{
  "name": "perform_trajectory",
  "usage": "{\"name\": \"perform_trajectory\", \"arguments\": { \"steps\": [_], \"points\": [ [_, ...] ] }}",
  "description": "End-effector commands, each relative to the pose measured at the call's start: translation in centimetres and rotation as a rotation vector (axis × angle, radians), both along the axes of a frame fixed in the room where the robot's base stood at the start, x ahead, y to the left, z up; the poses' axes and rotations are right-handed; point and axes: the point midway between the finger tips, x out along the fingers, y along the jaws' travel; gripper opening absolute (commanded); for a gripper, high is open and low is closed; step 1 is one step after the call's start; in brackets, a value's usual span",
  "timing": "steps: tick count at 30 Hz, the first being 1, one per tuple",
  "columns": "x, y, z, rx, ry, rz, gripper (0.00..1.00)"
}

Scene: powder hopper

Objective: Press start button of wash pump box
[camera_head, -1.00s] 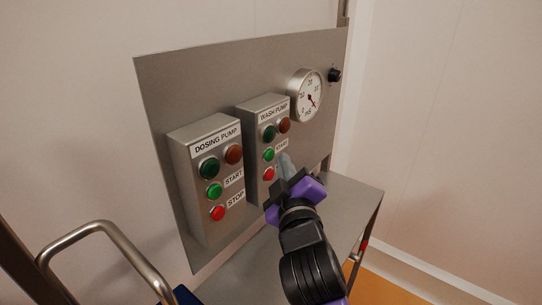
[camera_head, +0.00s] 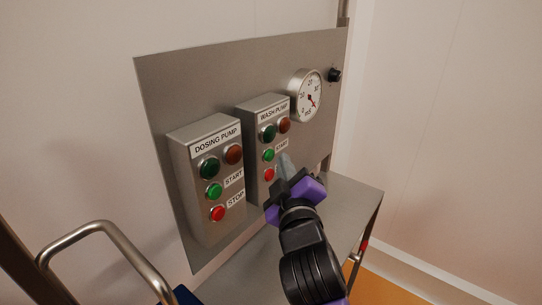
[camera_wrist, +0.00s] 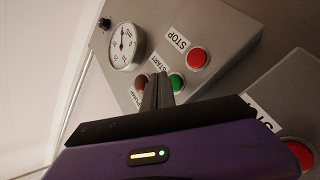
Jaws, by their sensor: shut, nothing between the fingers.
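The wash pump box (camera_head: 251,115) is a grey box on a steel panel, with a dark green lamp (camera_head: 268,133) and a brown-red lamp (camera_head: 284,125) at its top. Its green start button (camera_head: 268,155) sits below, and its red stop button (camera_head: 269,175) is lowest. My gripper (camera_head: 283,160) is shut and empty, its fingertips just right of and in front of the start button. In the wrist view my fingers (camera_wrist: 158,90) point at the box, beside a green round part (camera_wrist: 177,82); the red stop button (camera_wrist: 197,58) is clear. Whether the fingertips touch the box cannot be told.
The dosing pump box (camera_head: 207,185) stands to the left with similar buttons. A round gauge (camera_head: 306,95) and a black knob (camera_head: 334,75) are to the right. A steel table (camera_head: 345,205) lies below, and a metal rail (camera_head: 105,235) is at lower left.

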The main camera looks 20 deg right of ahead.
Motion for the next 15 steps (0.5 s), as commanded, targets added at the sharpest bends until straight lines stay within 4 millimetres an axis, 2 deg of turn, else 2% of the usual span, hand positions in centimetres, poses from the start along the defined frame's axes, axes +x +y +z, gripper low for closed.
{"name": "perform_trajectory", "arguments": {
  "steps": [15],
  "points": [
    [0.54,0.42,0.02,0.0,-0.001,0.001,0.0]
  ]
}}
